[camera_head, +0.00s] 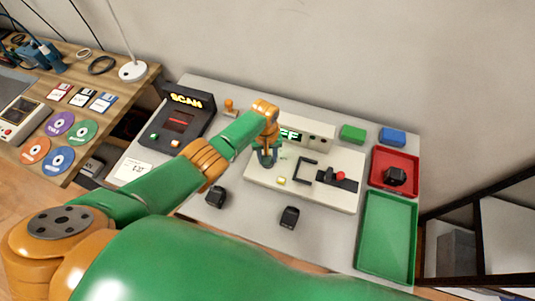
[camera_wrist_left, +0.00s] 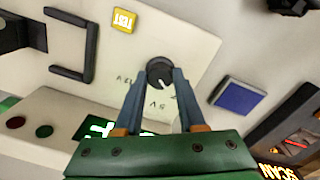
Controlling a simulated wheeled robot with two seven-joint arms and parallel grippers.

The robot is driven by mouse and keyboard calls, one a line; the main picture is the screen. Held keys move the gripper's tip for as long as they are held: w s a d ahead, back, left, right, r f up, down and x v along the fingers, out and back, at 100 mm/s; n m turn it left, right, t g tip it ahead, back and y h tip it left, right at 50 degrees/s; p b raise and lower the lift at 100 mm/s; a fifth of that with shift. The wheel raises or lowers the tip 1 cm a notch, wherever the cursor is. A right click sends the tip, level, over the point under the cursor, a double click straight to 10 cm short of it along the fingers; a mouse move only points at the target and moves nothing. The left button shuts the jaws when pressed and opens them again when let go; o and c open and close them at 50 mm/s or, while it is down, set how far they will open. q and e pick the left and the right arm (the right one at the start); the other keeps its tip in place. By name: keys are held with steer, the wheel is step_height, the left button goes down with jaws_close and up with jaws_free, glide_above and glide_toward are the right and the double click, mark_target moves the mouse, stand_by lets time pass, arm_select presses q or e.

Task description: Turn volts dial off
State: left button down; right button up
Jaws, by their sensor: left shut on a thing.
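The tester (camera_head: 330,178) is a white panel on the grey bench, with a raised display box at its back. Its green display (camera_head: 291,134) shows "FF"; my arm may hide the part to the left. The volts dial (camera_wrist_left: 160,69) is a black round knob with a white pointer line and small printed marks around it. My left gripper (camera_head: 267,158) reaches down to the panel's left side. In the left wrist view its fingers (camera_wrist_left: 161,78) are shut on the dial, one at each side. In the head view the gripper hides the dial. My right gripper is in neither view.
On the panel are a yellow TST button (camera_wrist_left: 124,20), a black bracket (camera_head: 305,171) and a red-knobbed lever (camera_head: 339,176). The SCAN box (camera_head: 186,112) stands left. Red (camera_head: 409,160) and green (camera_head: 387,236) trays lie right. Two black items (camera_head: 289,217) (camera_head: 216,197) sit in front.

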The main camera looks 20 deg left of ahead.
arm_select(q)
steer(key=shift+n, duration=1.1)
steer(key=shift+w+p, duration=0.1)
steer(key=shift+p, duration=0.2)
steer(key=c, duration=0.5)
jaws_free()
steer(key=shift+a, duration=0.1)
step_height(320, 180, up, 7)
steer(key=p, duration=0.4)
steer(key=shift+a+r, duration=0.1)
